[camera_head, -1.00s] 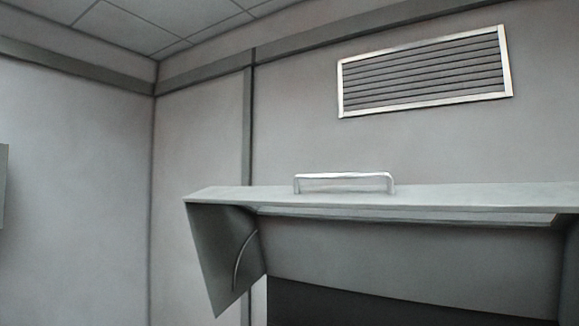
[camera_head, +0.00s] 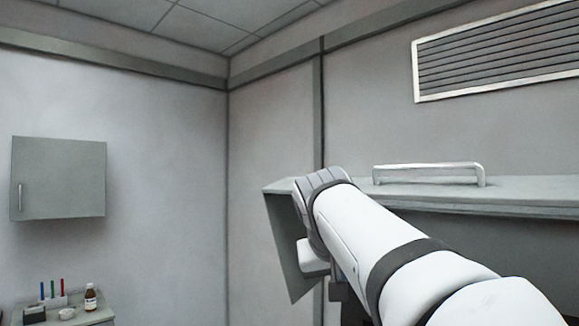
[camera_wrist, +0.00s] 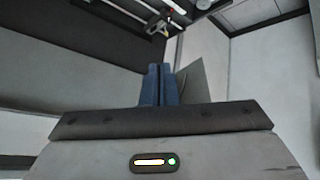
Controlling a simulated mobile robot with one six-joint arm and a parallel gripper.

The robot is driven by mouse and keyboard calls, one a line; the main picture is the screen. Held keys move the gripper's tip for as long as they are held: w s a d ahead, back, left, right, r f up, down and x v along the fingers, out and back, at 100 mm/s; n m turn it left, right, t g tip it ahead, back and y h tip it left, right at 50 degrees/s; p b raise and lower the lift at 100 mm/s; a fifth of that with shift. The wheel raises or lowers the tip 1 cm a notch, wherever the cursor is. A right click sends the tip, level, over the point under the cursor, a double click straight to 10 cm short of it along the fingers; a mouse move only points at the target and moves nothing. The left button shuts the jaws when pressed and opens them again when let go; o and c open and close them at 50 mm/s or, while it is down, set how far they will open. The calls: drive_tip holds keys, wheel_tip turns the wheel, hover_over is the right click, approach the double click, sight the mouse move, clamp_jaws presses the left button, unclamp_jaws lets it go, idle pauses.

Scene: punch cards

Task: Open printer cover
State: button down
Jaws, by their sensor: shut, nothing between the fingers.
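The grey printer cover (camera_head: 530,190) stands raised in the head view, with a metal bar handle (camera_head: 428,168) on it. Its triangular side panel (camera_head: 284,235) hangs at the left end, partly hidden by my white arm. My gripper shows in the wrist view as two blue fingers (camera_wrist: 160,72) pressed together, with nothing between them. A grey triangular panel, which looks like the cover's side, shows just behind and right of the fingers. Whether they touch it I cannot tell. The lower part of the printer is hidden or out of view.
A grey wall cabinet (camera_head: 58,178) hangs on the left wall. Below it a small counter (camera_head: 100,316) holds coloured tubes in a rack (camera_head: 55,300) and a brown bottle (camera_head: 90,297). A vent (camera_head: 505,55) is on the back wall. The space between cabinet and printer looks free.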

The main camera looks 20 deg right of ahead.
drive_tip(key=d+r+m+h, duration=0.2)
drive_tip(key=d+r, duration=0.2)
drive_tip(key=r, duration=0.4)
drive_tip(key=d+r+m+h, duration=0.2)
drive_tip(key=d+r, duration=0.2)
drive_tip(key=r, duration=0.5)
wheel_tip(320, 180, up, 9)
drive_tip(key=m+g+h+p, duration=0.1)
drive_tip(key=m+h+p, duration=0.1)
drive_tip(key=m+h, duration=0.25)
hover_over(439, 164)
drive_tip(key=d, duration=0.2)
drive_tip(key=shift+w+f+m+y, duration=0.2)
drive_tip(key=shift+w+m+y, duration=0.15)
drive_tip(key=shift+y, duration=0.1)
drive_tip(key=shift+s+a+f+b, duration=0.2)
drive_tip(key=shift+a+f+b, duration=0.15)
drive_tip(key=shift+a+f, duration=0.2)
drive_tip(key=shift+s+a+f+b, duration=0.15)
drive_tip(key=shift+a+f+b, duration=0.15)
drive_tip(key=shift+a+f, duration=0.25)
drive_tip(key=shift+s+a+f, duration=0.1)
drive_tip(key=shift+a+f, duration=0.05)
drive_tip(key=shift+f, duration=0.4)
drive_tip(key=shift+f, duration=0.1)
